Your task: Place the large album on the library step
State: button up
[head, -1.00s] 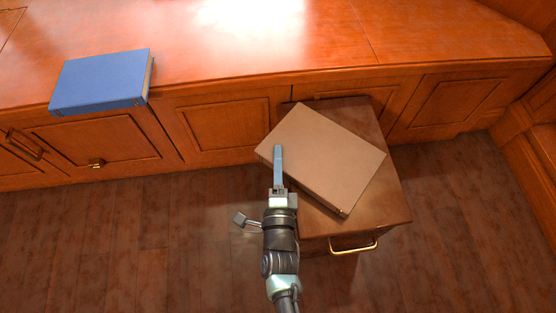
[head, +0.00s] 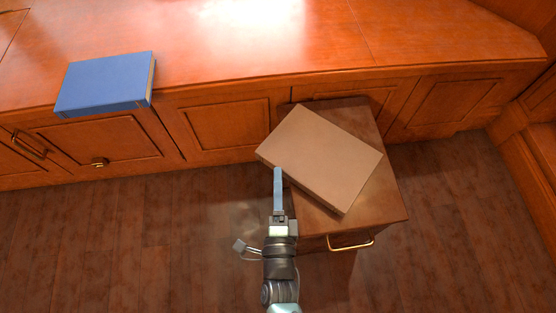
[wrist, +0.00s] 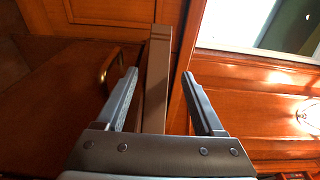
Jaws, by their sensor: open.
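The large album (head: 325,150), a tan book, lies flat and turned at an angle on the dark wooden library step (head: 378,200), which has a brass handle on its front. The album's left corner juts out past the step's left side. My gripper (head: 278,172) is open at the album's near left edge. In the wrist view the open fingers (wrist: 165,95) stand on either side of the album's narrow tan edge (wrist: 157,80); I cannot tell whether they touch it or how far between them it reaches.
A blue book (head: 105,82) lies on the long wooden bench top (head: 220,75) at the left, its front over the edge. Panelled cabinet doors (head: 215,128) run below, behind the step. The plank floor (head: 130,230) at the left is clear.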

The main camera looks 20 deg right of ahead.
jog(key=p+v, duration=0.1)
jog(key=v, duration=0.5)
